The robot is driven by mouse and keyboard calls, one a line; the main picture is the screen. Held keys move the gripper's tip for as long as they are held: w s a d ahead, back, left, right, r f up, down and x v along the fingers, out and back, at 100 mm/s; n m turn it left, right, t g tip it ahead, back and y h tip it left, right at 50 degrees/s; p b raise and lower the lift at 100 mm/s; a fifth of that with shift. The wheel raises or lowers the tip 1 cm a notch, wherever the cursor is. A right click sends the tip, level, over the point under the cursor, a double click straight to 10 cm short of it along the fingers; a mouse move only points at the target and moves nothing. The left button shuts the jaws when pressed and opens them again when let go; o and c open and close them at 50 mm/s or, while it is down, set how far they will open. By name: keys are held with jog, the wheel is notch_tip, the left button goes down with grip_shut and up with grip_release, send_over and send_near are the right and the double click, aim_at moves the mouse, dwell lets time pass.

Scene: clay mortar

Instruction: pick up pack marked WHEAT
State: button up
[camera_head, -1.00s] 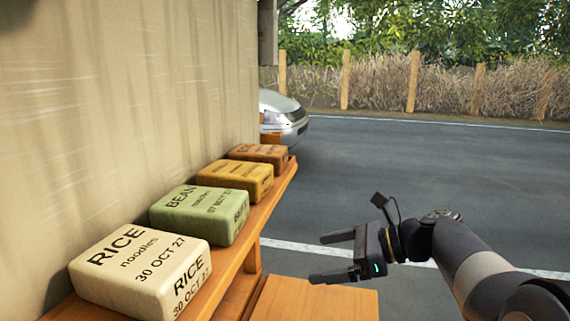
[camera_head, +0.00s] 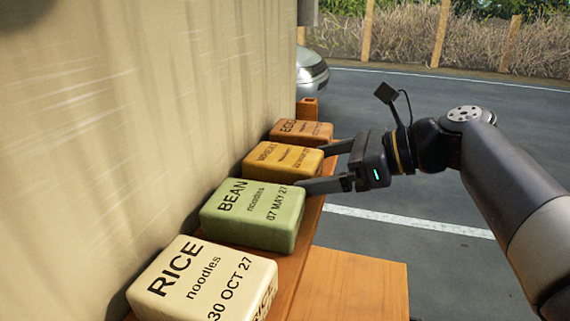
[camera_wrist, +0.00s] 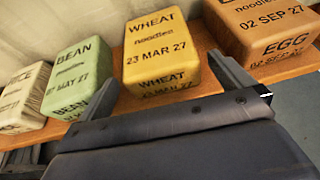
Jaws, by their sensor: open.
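The yellow WHEAT noodles pack (camera_head: 283,161) sits on the wooden shelf along the wall, between the green BEAN pack (camera_head: 253,214) and the orange-brown EGG pack (camera_head: 301,131). In the wrist view the WHEAT pack (camera_wrist: 156,50) is upright, its label reading 23 MAR 27. My gripper (camera_head: 318,167) is open and empty, its fingers pointing at the shelf. In the wrist view the fingers (camera_wrist: 168,88) lie to either side of the WHEAT pack, one near the BEAN pack (camera_wrist: 80,78) and one near the EGG pack (camera_wrist: 265,30). I cannot tell whether they touch anything.
The cream RICE pack (camera_head: 205,283) stands at the near end of the shelf (camera_head: 290,268). The wall (camera_head: 130,120) rises close behind the packs. A lower wooden surface (camera_head: 355,284) juts out at the right, with open pavement (camera_head: 450,270) beyond it.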

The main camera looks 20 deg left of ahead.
aim_at(294, 168)
jog(key=x, duration=0.3)
jog(key=p+x, duration=0.1)
jog(key=x, duration=0.1)
jog(key=shift+a+r, duration=0.1)
jog(key=shift+r, duration=0.15)
jog(key=shift+c, duration=0.2)
jog(key=shift+w, duration=0.1)
jog(key=c, duration=1.1)
